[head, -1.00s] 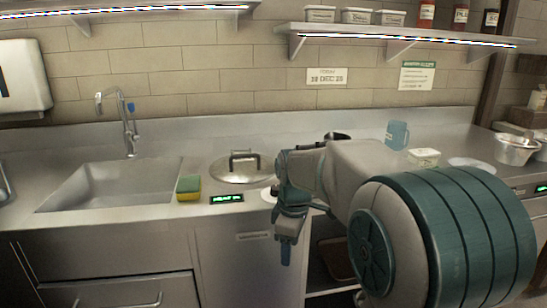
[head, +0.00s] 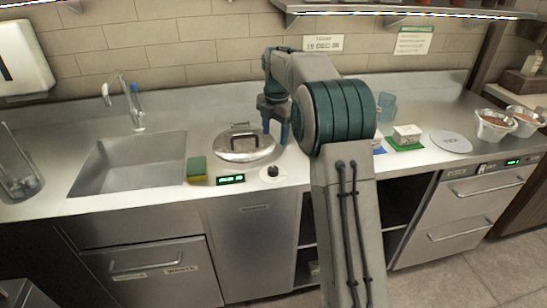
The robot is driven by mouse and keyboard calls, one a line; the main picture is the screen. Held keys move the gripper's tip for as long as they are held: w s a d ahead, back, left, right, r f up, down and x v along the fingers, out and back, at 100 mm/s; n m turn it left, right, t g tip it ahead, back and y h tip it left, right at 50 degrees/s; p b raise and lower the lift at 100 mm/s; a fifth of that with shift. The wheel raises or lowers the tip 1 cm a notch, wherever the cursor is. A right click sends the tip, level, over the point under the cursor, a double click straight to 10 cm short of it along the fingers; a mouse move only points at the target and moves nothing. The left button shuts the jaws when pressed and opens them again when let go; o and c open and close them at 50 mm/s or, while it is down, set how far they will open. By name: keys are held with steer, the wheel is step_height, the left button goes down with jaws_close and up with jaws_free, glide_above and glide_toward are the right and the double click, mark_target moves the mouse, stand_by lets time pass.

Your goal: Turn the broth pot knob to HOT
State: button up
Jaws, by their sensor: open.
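The broth pot shows as a round steel lid (head: 240,150) with a raised handle, set in the counter right of the sink. A small black knob (head: 273,170) on a pale round plate sits at the counter's front, right of a lit green display (head: 231,180). The display text and the knob's markings are too small to read. My gripper (head: 276,133) is open and points down beside the right edge of the lid. In the picture it is above the knob, apart from it. No object shows between its fingers.
A yellow and green sponge (head: 197,168) lies left of the display by the sink (head: 128,165). To the right are a white tub (head: 406,134) on a green mat, a pale round plate (head: 451,142) and steel bowls (head: 495,126). The counter front around the knob is clear.

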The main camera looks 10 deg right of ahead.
mark_target(273, 169)
steer(key=f, duration=0.9)
steer(key=f+p, duration=0.1)
steer(key=f, duration=0.3)
steer(key=shift+w+a+f, duration=0.25)
steer(key=shift+w+f, duration=0.05)
steer(key=shift+f, duration=0.05)
steer(key=c, duration=1)
